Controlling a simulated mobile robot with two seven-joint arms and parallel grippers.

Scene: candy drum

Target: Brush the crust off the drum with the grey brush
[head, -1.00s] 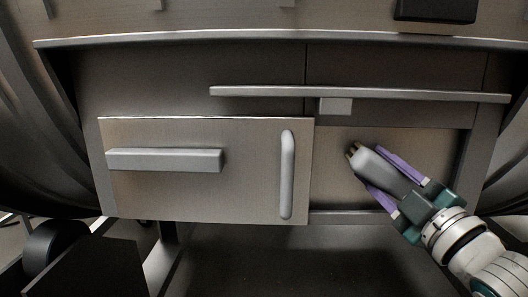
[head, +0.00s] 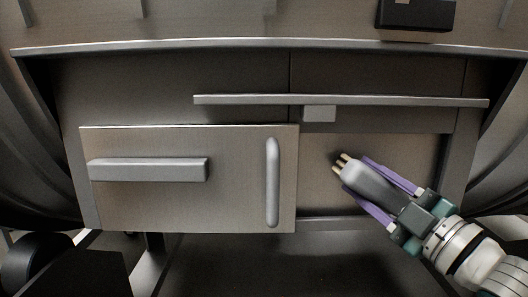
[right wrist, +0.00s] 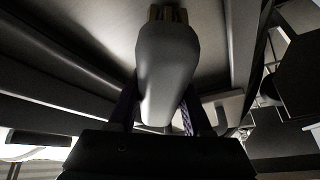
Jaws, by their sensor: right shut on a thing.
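My right gripper (head: 358,177), with purple fingers, is shut on the grey brush (head: 374,186). The brush is tilted, its short tan bristles pointing up and left. The bristle end is in front of the brownish surface (head: 318,185) right of the front door; I cannot tell whether it touches. In the right wrist view the brush (right wrist: 168,65) stretches away from the fingers, bristles at the top edge. I cannot clearly make out the drum or any crust on it. My left gripper is out of view.
A metal door (head: 235,205) with a vertical handle (head: 273,182) and a horizontal grey block (head: 150,170) is left of the brush. A long metal rail (head: 340,101) runs above, with a small block (head: 319,114) below it. A dark box (head: 415,15) is at the top right.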

